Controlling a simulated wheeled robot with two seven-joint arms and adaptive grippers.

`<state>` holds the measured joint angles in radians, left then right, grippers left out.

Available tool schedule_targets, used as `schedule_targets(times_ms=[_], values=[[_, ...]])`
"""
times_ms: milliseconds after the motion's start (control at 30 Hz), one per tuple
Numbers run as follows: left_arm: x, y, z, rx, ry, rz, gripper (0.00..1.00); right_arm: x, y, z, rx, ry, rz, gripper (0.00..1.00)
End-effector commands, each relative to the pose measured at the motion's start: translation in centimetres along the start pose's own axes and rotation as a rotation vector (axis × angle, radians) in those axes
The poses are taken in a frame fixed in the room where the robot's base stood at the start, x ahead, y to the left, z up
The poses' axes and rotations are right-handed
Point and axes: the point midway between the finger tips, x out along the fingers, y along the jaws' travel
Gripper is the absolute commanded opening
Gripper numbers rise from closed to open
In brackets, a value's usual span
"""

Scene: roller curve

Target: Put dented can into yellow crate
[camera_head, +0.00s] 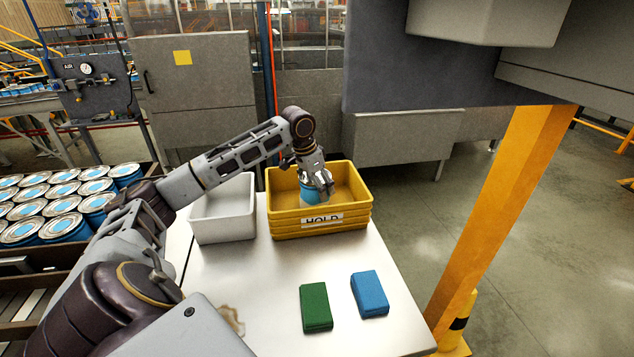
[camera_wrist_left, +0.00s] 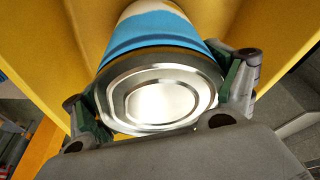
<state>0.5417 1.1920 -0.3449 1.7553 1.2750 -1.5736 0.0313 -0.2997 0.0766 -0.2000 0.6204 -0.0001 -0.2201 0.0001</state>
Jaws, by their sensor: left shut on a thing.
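The can (camera_head: 309,195) is blue with a bare metal end, and a white band shows on it in the left wrist view (camera_wrist_left: 160,35). My left gripper (camera_head: 318,183) is shut on the can, one finger on each side of its metal end. The gripper and can are inside the opening of the yellow crate (camera_head: 320,229), which carries a HOLD label. The crate's yellow walls surround the can in the left wrist view (camera_wrist_left: 50,50). I cannot tell whether the can touches the crate floor. No dent can be made out. My right gripper is not in view.
A white bin (camera_head: 222,220) stands just left of the crate on the table (camera_head: 240,290). A green block (camera_head: 315,306) and a blue block (camera_head: 369,293) lie in front. Many blue cans (camera_head: 60,227) stand on the conveyor at left. A yellow post (camera_head: 500,200) rises at right.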

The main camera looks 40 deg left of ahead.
Motion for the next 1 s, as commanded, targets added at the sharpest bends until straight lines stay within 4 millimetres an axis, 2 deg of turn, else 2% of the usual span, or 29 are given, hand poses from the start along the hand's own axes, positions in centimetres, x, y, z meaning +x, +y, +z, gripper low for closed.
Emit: schedule_targets(times_ms=[433, 467, 567, 1000], values=[[0.32, -0.01, 0.07, 0.0, 0.001, 0.0, 0.55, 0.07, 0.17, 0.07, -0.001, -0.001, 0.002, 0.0], [0.32, -0.01, 0.07, 0.0, 0.002, 0.0, 0.88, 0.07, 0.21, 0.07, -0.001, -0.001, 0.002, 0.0], [0.32, -0.01, 0.07, 0.0, 0.001, 0.0, 1.0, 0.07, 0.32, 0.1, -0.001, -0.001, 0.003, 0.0], [0.39, 0.01, 0.12, 0.0, 0.0, 0.0, 1.0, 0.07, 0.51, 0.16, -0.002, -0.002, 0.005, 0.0]])
